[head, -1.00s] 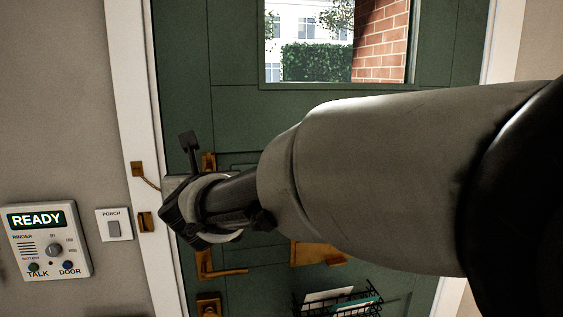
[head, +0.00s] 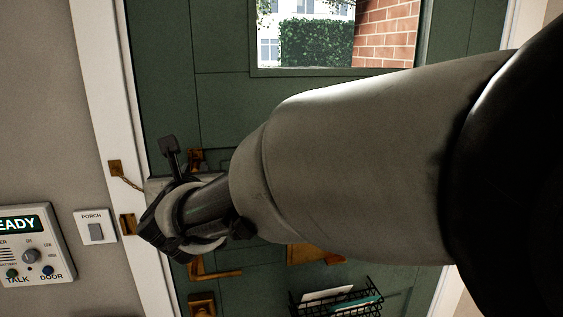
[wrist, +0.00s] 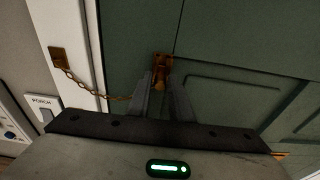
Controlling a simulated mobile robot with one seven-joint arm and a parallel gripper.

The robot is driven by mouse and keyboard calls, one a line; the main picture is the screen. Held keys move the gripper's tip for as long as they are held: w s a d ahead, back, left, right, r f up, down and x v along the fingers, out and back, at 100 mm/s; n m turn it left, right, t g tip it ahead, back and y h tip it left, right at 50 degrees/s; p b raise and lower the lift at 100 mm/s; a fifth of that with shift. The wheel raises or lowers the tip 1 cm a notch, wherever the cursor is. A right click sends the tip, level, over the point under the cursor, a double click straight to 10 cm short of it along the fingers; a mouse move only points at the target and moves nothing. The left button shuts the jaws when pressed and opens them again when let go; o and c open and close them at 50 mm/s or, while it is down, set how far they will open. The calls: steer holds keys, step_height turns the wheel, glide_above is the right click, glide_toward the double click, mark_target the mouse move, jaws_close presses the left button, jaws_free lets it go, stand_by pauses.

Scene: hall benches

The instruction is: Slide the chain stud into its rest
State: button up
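A brass chain (wrist: 92,88) hangs from a brass plate (wrist: 58,58) on the white door frame and runs right to my gripper's left finger. Its stud end is hidden at the fingers, so I cannot make out the stud. A brass fitting (wrist: 162,66), likely the stud's rest, is on the green door just beyond the fingertips. My gripper (wrist: 161,80) points at it, with a finger on each side of its lower part. The fingers stand a little apart; I cannot tell whether they grip the stud.
A brass door handle (head: 215,273) is below my wrist. A wire basket (head: 337,302) with papers hangs lower on the door (head: 225,110). A porch switch (head: 95,228) and an intercom panel (head: 32,248) are on the left wall.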

jaws_close()
steer(key=shift+r, duration=0.1)
steer(key=shift+r+p, duration=0.3)
steer(key=shift+r, duration=0.3)
step_height(320, 180, up, 6)
steer(key=p, duration=0.3)
steer(key=shift+s+a, duration=0.1)
steer(key=shift+a, duration=0.05)
steer(key=s+a+b, duration=0.2)
steer(key=s+a, duration=0.8)
steer(key=s, duration=0.4)
step_height(320, 180, up, 6)
steer(key=p, duration=0.2)
steer(key=shift+s+p, duration=0.15)
steer(key=shift+p, duration=0.2)
steer(key=shift+a, duration=0.1)
